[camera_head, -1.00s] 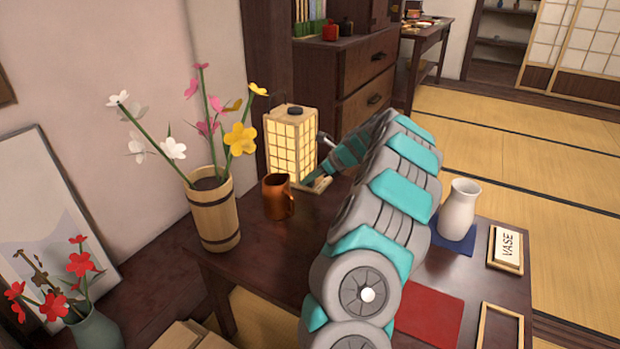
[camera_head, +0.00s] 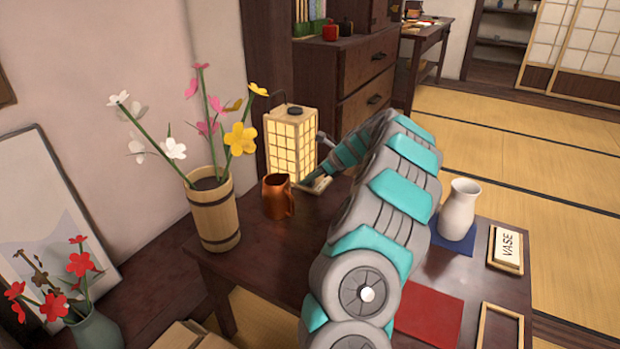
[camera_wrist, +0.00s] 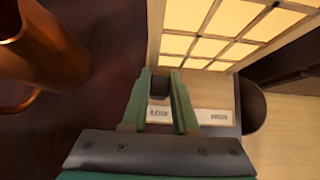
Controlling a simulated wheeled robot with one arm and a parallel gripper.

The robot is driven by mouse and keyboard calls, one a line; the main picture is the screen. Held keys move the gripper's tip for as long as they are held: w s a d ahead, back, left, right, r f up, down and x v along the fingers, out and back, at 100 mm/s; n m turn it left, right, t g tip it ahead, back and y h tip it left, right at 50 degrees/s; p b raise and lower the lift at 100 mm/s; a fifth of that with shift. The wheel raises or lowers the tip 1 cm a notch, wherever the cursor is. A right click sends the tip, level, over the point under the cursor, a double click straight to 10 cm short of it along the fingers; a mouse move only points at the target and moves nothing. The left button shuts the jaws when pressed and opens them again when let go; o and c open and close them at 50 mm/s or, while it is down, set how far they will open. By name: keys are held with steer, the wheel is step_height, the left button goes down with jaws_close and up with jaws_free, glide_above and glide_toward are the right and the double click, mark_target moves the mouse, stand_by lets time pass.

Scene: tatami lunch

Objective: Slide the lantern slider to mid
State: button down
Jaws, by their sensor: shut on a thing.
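The lantern (camera_head: 291,146) is a lit paper box with a wooden grid. It stands on a wooden base at the table's far end, and its lit panel also fills the upper right of the wrist view (camera_wrist: 215,35). A small dark slider knob (camera_wrist: 160,84) sits between the fingers of my gripper (camera_wrist: 163,78), which is shut on it. White label strips lie on the base: one (camera_wrist: 219,117) reads HIGH, and another between the fingers (camera_wrist: 159,114) is partly hidden. In the head view my arm hides part of the base and the knob.
A copper mug (camera_head: 277,197) stands close to the lantern, left of my gripper in the wrist view. A wooden bucket of flowers (camera_head: 213,215) is at the table's left edge. A white vase (camera_head: 458,210) stands right of my arm.

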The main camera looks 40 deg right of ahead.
steer(key=shift+w+d+r+p, duration=0.15)
steer(key=shift+w+d+p, duration=0.15)
steer(key=shift+d+p, duration=0.35)
steer(key=shift+w+d+p, duration=0.3)
steer(key=shift+d+p, duration=0.1)
steer(key=shift+d, duration=0.35)
steer(key=shift+w+d+p, duration=0.25)
steer(key=shift+d+p, duration=0.15)
steer(key=shift+d, duration=0.3)
steer(key=c, duration=0.7)
jaws_free()
steer(key=shift+s, duration=0.1)
steer(key=v, duration=0.7)
steer(key=shift+s+d+r, duration=0.1)
steer(key=shift+s+r, duration=0.05)
steer(key=shift+s, duration=0.05)
